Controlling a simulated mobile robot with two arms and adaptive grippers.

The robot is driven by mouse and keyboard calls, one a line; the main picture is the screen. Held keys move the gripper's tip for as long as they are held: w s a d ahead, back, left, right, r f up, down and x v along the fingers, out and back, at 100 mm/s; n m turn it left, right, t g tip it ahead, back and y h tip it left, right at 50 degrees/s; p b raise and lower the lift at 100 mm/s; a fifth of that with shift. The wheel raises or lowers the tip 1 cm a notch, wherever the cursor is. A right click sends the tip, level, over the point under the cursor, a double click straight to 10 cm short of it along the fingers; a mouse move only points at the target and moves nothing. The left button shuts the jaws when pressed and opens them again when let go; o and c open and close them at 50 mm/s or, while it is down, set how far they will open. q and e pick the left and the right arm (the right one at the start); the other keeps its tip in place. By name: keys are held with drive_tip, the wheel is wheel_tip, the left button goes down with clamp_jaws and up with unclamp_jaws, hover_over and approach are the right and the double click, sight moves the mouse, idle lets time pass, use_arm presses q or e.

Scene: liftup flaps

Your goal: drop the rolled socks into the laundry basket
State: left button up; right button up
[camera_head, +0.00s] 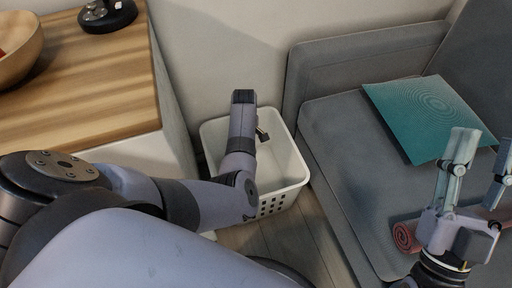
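A white laundry basket (285,190) with a perforated side stands on the floor between the wooden-topped cabinet and the sofa. The part of its inside that shows looks empty. My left arm reaches over it; my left gripper (262,133) shows only as a small dark part over the basket, mostly hidden by the arm. A reddish roll (405,237), which looks like the rolled socks, lies on the sofa seat at the lower right, partly hidden behind my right gripper. My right gripper (486,150) is open above it, fingers apart, with nothing seen between them.
A grey sofa (340,130) fills the right side, with a teal cushion (430,110) beyond my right gripper. A wooden-topped cabinet (100,85) at the left holds a bowl (22,60) and a dark round object (107,16). A strip of floor shows in front of the basket.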

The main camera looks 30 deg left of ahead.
use_arm(q)
drive_tip(key=o, duration=1.2)
wheel_tip(320, 180, up, 12)
idle(0.5)
